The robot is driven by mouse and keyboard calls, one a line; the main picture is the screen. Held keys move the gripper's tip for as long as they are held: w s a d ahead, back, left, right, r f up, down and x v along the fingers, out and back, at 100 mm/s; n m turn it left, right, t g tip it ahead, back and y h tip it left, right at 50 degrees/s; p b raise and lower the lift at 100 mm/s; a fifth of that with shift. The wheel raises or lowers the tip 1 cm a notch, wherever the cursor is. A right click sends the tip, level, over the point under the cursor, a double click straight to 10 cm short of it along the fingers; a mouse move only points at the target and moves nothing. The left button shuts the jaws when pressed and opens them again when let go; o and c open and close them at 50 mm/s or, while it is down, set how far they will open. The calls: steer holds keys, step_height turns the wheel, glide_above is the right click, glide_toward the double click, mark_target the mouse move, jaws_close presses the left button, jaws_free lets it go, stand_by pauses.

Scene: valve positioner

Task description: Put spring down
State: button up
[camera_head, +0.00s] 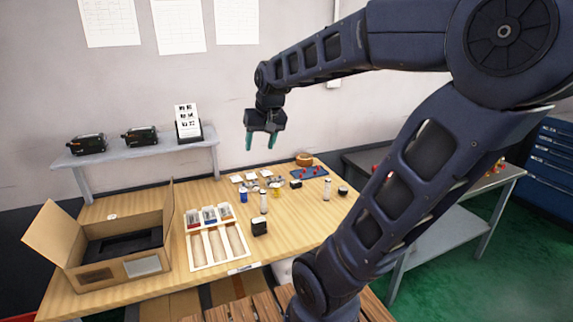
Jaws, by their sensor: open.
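My gripper (261,142) hangs in the air above the back of the wooden workbench (300,236), with its two teal fingers pointing down and apart. It is open, and I see nothing between the fingers. I cannot clearly make out which small part is the spring. Two pale upright cylinders, one near the middle (263,203) and one farther right (326,190), stand on the bench. A blue cylinder (243,195) and a small yellow part (277,190) stand near the middle. They are too small to identify surely.
An open cardboard box (150,268) stands at the left. A blue mat (307,172) lies at the back right. A shelf (135,150) stands behind. Clear wood lies front right.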

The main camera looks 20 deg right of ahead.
steer(key=s+d+f, duration=0.1)
steer(key=s+d, duration=0.1)
steer(key=s, duration=0.3)
steer(key=s+d+f+h, duration=0.1)
steer(key=s+f, duration=0.1)
steer(key=s, duration=0.4)
steer(key=shift+d+t, duration=0.3)
steer(key=shift+d, duration=0.05)
steer(key=shift+o, duration=0.5)
steer(key=shift+w+r, duration=0.1)
stand_by(0.7)
